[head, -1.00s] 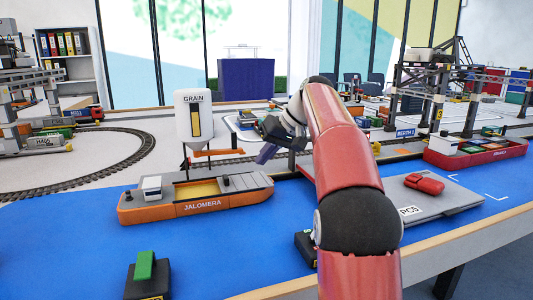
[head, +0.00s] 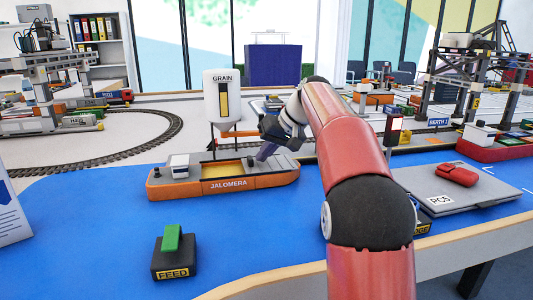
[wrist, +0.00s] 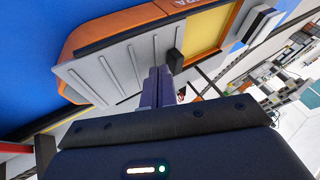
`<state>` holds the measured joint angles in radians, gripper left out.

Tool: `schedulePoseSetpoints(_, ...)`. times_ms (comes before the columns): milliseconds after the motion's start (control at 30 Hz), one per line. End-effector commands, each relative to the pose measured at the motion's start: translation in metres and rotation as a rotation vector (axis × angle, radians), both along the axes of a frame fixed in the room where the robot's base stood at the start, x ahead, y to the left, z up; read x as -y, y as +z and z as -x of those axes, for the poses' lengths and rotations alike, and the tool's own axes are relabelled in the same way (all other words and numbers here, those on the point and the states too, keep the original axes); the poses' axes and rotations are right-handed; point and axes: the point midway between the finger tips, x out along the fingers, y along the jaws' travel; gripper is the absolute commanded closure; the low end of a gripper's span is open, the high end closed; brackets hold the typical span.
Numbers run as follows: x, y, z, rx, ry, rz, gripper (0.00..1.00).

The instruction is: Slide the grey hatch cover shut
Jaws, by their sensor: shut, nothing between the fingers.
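The orange ship JALOMERA (head: 225,187) lies on the blue table top, left of my arm in the head view. Its grey hatch cover (wrist: 115,72) is a ribbed plate over one end of the ship's deck in the wrist view. A dark block (wrist: 175,61) stands at the cover's edge. Beside the cover, the yellow hold (wrist: 207,32) shows uncovered; it also shows in the head view (head: 225,168). My gripper (wrist: 158,75) is shut and empty. Its fingertips are beside the dark block, and I cannot tell if they touch it.
A white GRAIN silo (head: 223,95) stands behind the ship. A green lever on a black FEED box (head: 173,255) is in front. Blue surface is free between ship and FEED box.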

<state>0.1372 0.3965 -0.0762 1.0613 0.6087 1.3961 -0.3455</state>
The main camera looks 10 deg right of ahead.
Motion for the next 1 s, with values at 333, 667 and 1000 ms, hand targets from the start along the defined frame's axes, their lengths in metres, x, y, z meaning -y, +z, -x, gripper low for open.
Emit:
schedulePoseSetpoints(333,-0.082,0.003,0.001,0.001,0.007,-0.001,1.0)
schedulePoseSetpoints(667,-0.128,0.001,0.002,0.001,0.002,-0.001,1.0)
schedulePoseSetpoints(1000,-0.128,0.0,0.002,0.0,0.002,-0.001,1.0)
